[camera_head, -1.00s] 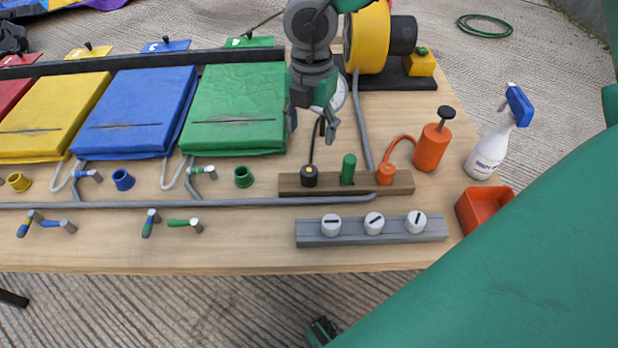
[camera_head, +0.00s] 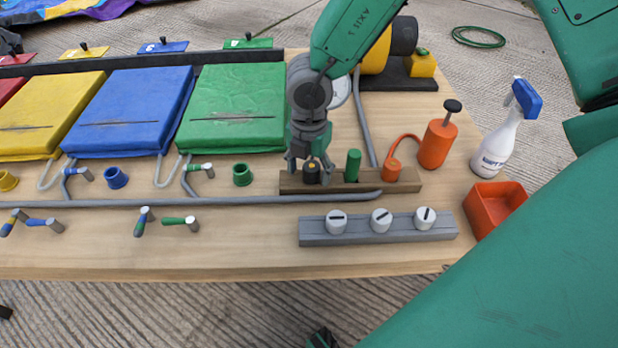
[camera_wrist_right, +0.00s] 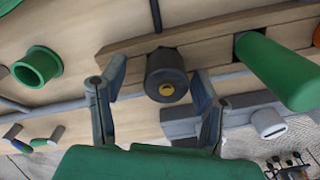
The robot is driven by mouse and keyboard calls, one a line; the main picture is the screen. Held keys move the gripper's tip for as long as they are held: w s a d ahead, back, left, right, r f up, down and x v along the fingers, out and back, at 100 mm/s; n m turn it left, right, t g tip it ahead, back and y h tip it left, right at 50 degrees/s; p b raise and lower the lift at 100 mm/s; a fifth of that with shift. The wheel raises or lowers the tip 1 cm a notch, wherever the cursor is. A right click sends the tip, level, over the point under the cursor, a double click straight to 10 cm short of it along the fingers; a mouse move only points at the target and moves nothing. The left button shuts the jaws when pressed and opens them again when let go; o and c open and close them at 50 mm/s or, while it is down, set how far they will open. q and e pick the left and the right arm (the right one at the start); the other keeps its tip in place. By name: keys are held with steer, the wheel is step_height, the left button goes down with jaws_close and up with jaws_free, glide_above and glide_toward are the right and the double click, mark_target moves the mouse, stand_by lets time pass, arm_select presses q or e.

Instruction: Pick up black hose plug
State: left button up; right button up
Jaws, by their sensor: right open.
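The black hose plug (camera_head: 312,176) stands in the left end of the brown wooden block (camera_head: 404,186). In the right wrist view the plug (camera_wrist_right: 166,64) shows as a dark cylinder with a yellow centre. My right gripper (camera_head: 311,165) is open, with its fingers down around the plug. In the right wrist view the right gripper (camera_wrist_right: 158,72) has one finger on each side of the plug, with gaps visible. The plug's hose is mostly hidden behind the gripper in the head view. My left gripper is not in view.
A green peg (camera_head: 352,165) and an orange plug (camera_head: 392,169) stand in the same block. A grey strip with white knobs (camera_head: 380,220) lies in front. An orange pump bottle (camera_head: 437,143), spray bottle (camera_head: 500,140) and orange bin (camera_head: 497,200) are to the right.

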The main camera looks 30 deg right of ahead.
steer(key=shift+d+f, duration=0.1)
steer(key=shift+d, duration=0.2)
steer(key=c, duration=0.3)
steer(key=shift+d+f, duration=0.1)
steer(key=shift+d, duration=0.2)
steer(key=c, duration=1)
steer(key=shift+o, duration=0.2)
steer(key=shift+a, duration=0.1)
